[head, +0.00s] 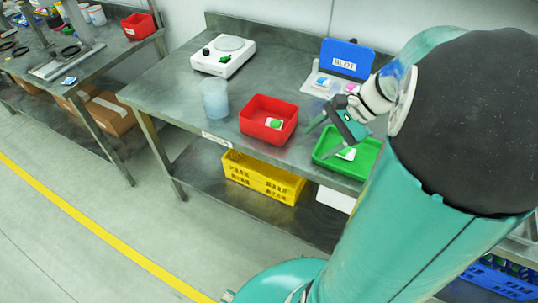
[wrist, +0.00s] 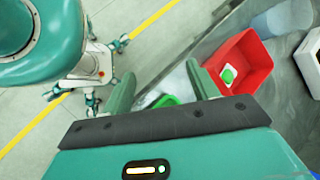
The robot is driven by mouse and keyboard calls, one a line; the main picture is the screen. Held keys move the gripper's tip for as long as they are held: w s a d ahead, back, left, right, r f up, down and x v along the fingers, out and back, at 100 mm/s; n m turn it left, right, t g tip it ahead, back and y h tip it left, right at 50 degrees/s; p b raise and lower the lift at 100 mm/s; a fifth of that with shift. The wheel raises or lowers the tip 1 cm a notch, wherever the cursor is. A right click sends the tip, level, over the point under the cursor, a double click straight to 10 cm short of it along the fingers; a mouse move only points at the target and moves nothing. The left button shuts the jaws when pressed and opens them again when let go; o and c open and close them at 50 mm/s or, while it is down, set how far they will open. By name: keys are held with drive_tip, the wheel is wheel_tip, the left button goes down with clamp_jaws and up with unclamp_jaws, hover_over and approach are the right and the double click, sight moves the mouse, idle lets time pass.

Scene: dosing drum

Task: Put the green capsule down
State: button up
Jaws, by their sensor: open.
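A green-and-white capsule-like piece (head: 274,123) lies in the red tray (head: 254,131); it also shows in the wrist view (wrist: 229,75). Another green-and-white piece (head: 346,154) lies in the green tray (head: 369,161). I cannot tell which one is the task's green capsule. My gripper (head: 328,122) is open above the green tray's back left part, with nothing seen held. In the wrist view its two fingers (wrist: 163,88) stand wide apart. A bit of bright green (wrist: 167,101) shows between them, and the gripper body hides the rest.
A white scale (head: 223,57) and a translucent beaker (head: 215,99) stand left on the metal table. A blue labelled panel (head: 346,59) with small pink and blue pieces stands behind my gripper. A yellow crate (head: 262,179) sits on the lower shelf.

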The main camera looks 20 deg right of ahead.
drive_tip(key=s+a+r+n+t+h, duration=0.1)
drive_tip(key=s+a+r+n+h, duration=0.1)
drive_tip(key=a+n, duration=0.5)
drive_tip(key=s+a+r+n+t+h, duration=0.1)
drive_tip(key=s+a+r+n+h, duration=0.2)
drive_tip(key=a+r+n+h, duration=0.2)
drive_tip(key=shift+s+a+r+n+t, duration=0.25)
drive_tip(key=shift+a+n+t, duration=0.15)
drive_tip(key=shift+a+n, duration=1.5)
drive_tip(key=shift+a, duration=0.2)
